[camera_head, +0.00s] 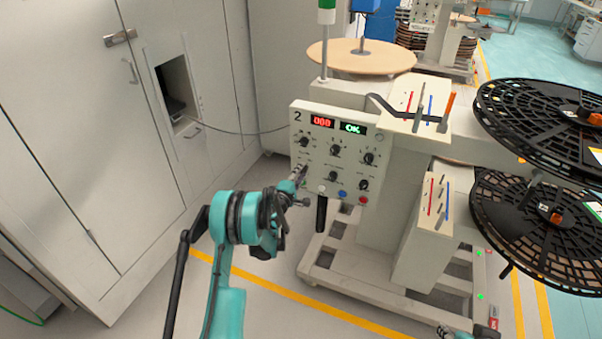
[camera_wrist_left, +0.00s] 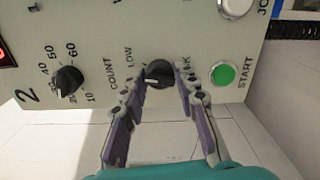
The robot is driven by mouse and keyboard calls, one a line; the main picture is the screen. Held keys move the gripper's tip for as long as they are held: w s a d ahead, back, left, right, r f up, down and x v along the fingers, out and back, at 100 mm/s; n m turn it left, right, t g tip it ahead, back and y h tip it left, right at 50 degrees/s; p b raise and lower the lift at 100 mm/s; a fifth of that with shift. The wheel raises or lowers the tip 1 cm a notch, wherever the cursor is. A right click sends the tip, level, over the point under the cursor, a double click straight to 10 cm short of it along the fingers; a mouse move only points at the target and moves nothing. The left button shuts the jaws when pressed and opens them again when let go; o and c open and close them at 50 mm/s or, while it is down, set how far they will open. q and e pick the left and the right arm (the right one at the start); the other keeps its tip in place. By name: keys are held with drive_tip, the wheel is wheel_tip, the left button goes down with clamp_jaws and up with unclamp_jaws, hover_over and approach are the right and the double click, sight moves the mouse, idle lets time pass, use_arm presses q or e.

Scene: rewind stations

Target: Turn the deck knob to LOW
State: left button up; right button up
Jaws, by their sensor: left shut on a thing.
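The deck knob (camera_wrist_left: 158,73) is a small black knob with a white pointer line, on the pale control panel (camera_head: 318,151) marked 2. In the left wrist view, the words LOW and COUNT stand on its left side, and a partly hidden word ending in K on its right. The pointer lies toward the left, roughly on the LOW side. My left gripper (camera_head: 301,177) is at the panel's lower left, and its two fingers (camera_wrist_left: 158,100) are closed on the knob from both sides. In the head view the fingers hide the knob. A small part of my right arm shows at the bottom edge.
A green START button (camera_wrist_left: 222,73) sits close beside the right finger. Other knobs, a red display and a green OK display (camera_head: 353,128) are on the panel. Black reels (camera_head: 540,115) stand at the right; a grey cabinet (camera_head: 80,130) is at the left.

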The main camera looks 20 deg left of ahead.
use_arm(q)
drive_tip(key=shift+m, duration=1.7)
drive_tip(key=o, duration=1.1)
drive_tip(key=shift+s, duration=0.1)
drive_tip(key=s, duration=0.7)
drive_tip(key=shift+s, duration=0.15)
